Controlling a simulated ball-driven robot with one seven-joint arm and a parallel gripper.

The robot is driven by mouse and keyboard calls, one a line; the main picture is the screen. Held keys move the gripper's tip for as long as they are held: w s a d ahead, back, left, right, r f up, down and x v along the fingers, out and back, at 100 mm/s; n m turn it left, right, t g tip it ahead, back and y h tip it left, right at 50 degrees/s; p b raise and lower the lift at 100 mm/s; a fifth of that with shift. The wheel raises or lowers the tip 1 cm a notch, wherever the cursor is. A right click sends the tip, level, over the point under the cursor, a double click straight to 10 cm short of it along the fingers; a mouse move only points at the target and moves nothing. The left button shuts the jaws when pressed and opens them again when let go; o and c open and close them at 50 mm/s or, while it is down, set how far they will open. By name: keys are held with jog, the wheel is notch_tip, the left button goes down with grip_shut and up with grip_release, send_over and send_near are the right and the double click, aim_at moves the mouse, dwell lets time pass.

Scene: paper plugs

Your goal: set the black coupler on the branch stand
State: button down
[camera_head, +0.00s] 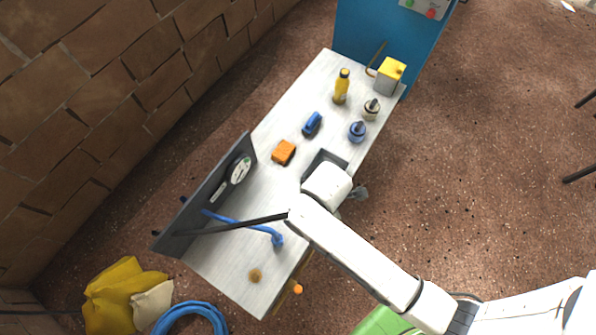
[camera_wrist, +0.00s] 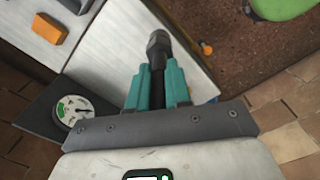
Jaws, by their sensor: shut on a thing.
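In the wrist view, my gripper (camera_wrist: 157,92) is shut on the black coupler (camera_wrist: 158,45), a dark cylinder with a wider, knobbed tip. Its teal fingers lie on either side of the coupler's body, and the tip sticks out beyond them over the pale bench. A blue branch-like pipe (camera_head: 245,226), which seems to be the branch stand, runs from the grey panel and ends in a blue knob, left of my arm. A small blue patch also shows behind the fingers in the wrist view (camera_wrist: 213,100).
The grey panel (camera_head: 212,190) with a gauge stands along the bench's left side; a dark bar runs from it toward my arm. The near bench end is mostly clear.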

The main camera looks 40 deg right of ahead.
jog(key=w+f+b, duration=0.1)
jog(key=w+f, duration=0.9)
jog(key=f, duration=0.1)
jog(key=shift+f, duration=0.15)
jog(key=shift+w+d, duration=0.1)
jog(key=c, duration=1.1)
grip_release()
jog(key=shift+f+b, duration=0.1)
jog(key=shift+b, duration=0.2)
jog(key=shift+o, duration=0.2)
notch_tip(320, 180, up, 12)
jog(key=p, duration=0.1)
jog(key=shift+p, duration=0.3)
